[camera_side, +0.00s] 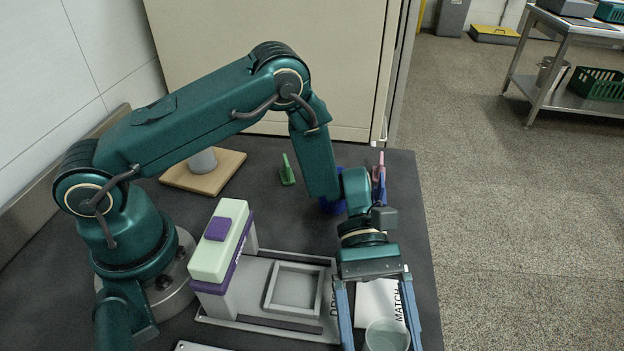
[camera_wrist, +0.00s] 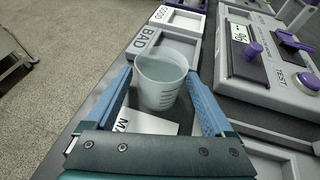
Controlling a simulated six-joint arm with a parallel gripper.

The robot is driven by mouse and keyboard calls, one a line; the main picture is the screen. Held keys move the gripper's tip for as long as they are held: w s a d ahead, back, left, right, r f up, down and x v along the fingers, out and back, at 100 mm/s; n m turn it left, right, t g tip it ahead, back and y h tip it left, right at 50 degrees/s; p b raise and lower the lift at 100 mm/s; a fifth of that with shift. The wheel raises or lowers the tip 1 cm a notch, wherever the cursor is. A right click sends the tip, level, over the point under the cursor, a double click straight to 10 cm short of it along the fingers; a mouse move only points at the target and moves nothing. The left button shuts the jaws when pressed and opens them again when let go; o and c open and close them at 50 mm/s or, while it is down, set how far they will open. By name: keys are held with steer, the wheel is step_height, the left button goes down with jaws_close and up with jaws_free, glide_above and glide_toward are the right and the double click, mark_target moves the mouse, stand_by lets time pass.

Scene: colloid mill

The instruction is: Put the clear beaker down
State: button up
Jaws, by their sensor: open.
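The clear beaker (camera_side: 387,338) is at the bottom edge of the side view, partly cut off. In the wrist view the beaker (camera_wrist: 160,84) is upright, with graduation marks on its wall. My gripper (camera_side: 380,330) is open, one blue finger on each side of the beaker. In the wrist view the fingers of my gripper (camera_wrist: 158,88) flank the beaker, with a gap visible on the left; contact on the right is hard to tell. A white card marked MATCH (camera_side: 374,296) lies beside the beaker on the gripper's side. The beaker's base is partly unclear.
A tray marked BAD (camera_wrist: 150,42) and one marked GOOD (camera_wrist: 176,18) lie beyond the beaker. A grey test device (camera_wrist: 262,85) with purple knobs stands to the right. A green and purple press-like unit (camera_side: 222,250) stands left. The bench's right edge is close to the gripper.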

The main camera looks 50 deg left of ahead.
mark_target(379, 323)
steer(key=v, duration=0.3)
steer(key=shift+w+a+r, duration=0.15)
steer(key=shift+w+a, duration=0.05)
steer(key=shift+w+a+r, duration=0.2)
steer(key=shift+a+r, duration=0.2)
steer(key=shift+a, duration=0.1)
steer(key=s+a+r+m+t+y, duration=0.3)
steer(key=a+r+m+t+y, duration=0.2)
steer(key=a, duration=0.4)
steer(key=s+a+r+m+t+y, duration=0.3)
steer(key=a+r+m+t+y, duration=0.3)
steer(key=a, duration=0.4)
step_height(379, 323, up, 3)
steer(key=shift+f+m+t+y, duration=0.2)
steer(key=shift+m+t+y, duration=0.1)
steer(key=shift+m+t, duration=0.15)
steer(key=shift+o, duration=0.5)
steer(key=shift+s+a+t, duration=0.2)
steer(key=shift+t, duration=0.05)
